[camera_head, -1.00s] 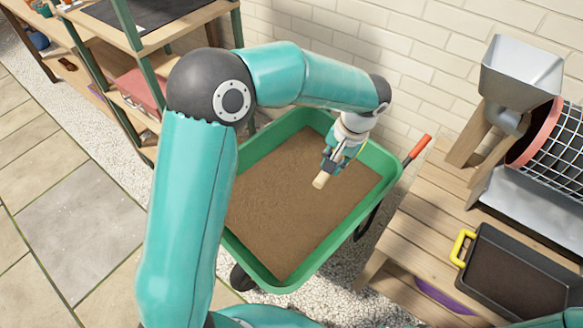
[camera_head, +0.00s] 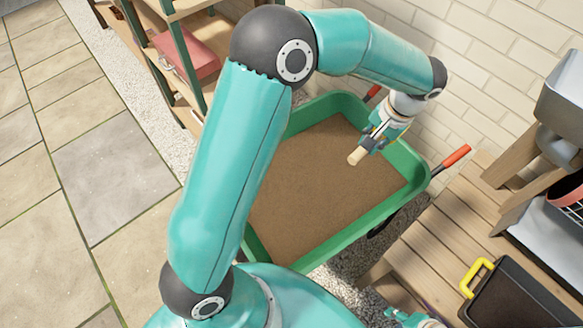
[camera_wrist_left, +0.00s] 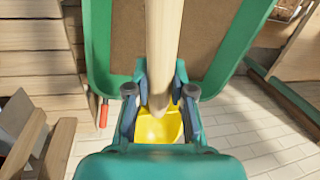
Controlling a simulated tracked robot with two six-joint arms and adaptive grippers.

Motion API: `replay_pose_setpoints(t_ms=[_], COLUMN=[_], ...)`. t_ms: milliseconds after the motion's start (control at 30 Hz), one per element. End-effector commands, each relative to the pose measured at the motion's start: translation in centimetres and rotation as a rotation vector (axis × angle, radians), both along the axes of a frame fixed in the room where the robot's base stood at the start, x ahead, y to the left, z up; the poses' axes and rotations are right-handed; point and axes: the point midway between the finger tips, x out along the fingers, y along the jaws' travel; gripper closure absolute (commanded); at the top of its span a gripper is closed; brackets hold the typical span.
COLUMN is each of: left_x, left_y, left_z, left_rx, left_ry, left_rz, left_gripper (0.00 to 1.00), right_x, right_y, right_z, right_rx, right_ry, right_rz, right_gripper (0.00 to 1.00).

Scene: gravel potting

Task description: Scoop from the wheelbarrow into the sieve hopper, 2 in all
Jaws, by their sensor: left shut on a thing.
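The green wheelbarrow (camera_head: 345,247) holds a level brown fill (camera_head: 315,190); it also shows at the top of the wrist view (camera_wrist_left: 101,60). My left gripper (camera_head: 369,146) is above the wheelbarrow's far right corner in the head view. It is shut on the wooden handle (camera_wrist_left: 162,50) of a scoop. The scoop's yellow bowl (camera_wrist_left: 160,127) shows beyond the fingers in the wrist view; its contents cannot be made out. The grey metal sieve hopper (camera_head: 562,92) is at the right edge, partly cut off. A small part of my right gripper (camera_head: 408,317) shows at the bottom edge.
A wooden bench (camera_head: 452,232) stands right of the wheelbarrow. It bears a black tray with a yellow handle (camera_head: 477,277) and part of the sieve drum (camera_head: 570,190). A brick wall (camera_head: 480,90) is behind. A shelf with a red box (camera_head: 187,55) stands at the upper left.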

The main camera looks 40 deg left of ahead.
Motion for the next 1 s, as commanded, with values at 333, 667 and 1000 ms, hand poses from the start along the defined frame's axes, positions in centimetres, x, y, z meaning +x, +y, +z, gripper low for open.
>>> replay_pose_setpoints(t_ms=[333,667,1000], left_x=[-8.1,-14.5,-14.5], left_y=[7.3,10.2,10.2], left_z=[-6.1,-9.4,-11.8], left_rx=[0.018,-0.02,-0.021], left_ry=[0.361,0.568,0.57], left_rz=[0.031,0.036,0.037], left_gripper=[1.0,1.0,1.0], right_x=[0.0,0.0,0.0], right_y=[0.0,0.0,0.0], right_z=[5.3,7.1,5.6], right_rx=[0.0,0.0,0.0], right_ry=[-0.001,0.0,0.0], right_rz=[0.0,0.0,0.0], right_gripper=[0.6,0.6,0.6])
